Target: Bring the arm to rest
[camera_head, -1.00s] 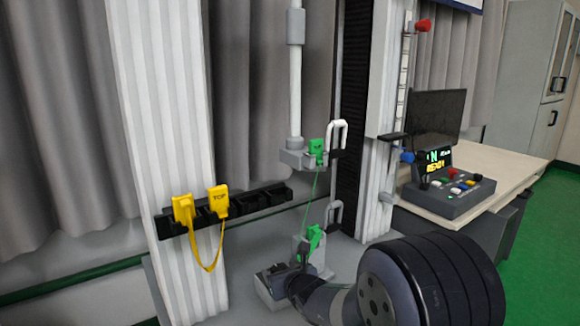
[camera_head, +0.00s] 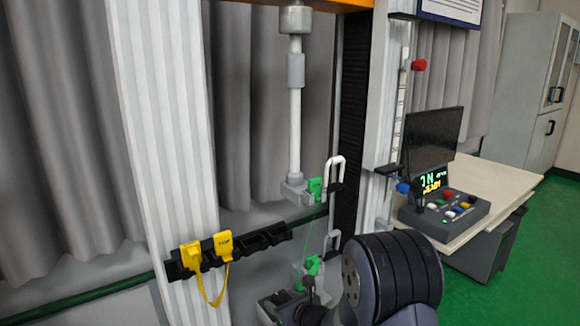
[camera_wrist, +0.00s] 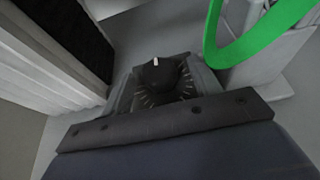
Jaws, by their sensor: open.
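My arm rises at the bottom of the head view, its large dark ribbed joint (camera_head: 395,270) in front of the tower base. My gripper (camera_wrist: 165,122) shows in the wrist view as a dark bolted bar across the lower part, open with nothing seen held. Just beyond it is a black dial knob (camera_wrist: 160,74) with a white mark, on a grey block with scale ticks. In the head view the arm's joint and links hide part of the base. My fingertips are not clearly seen there.
A green clip (camera_head: 314,188) sits on the tower's upper holder, another green clip (camera_head: 312,265) below. Two yellow clips (camera_head: 223,246) joined by a strap hang on a black rack (camera_head: 262,241). A control box (camera_head: 445,212) and monitor (camera_head: 432,137) stand on the right table.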

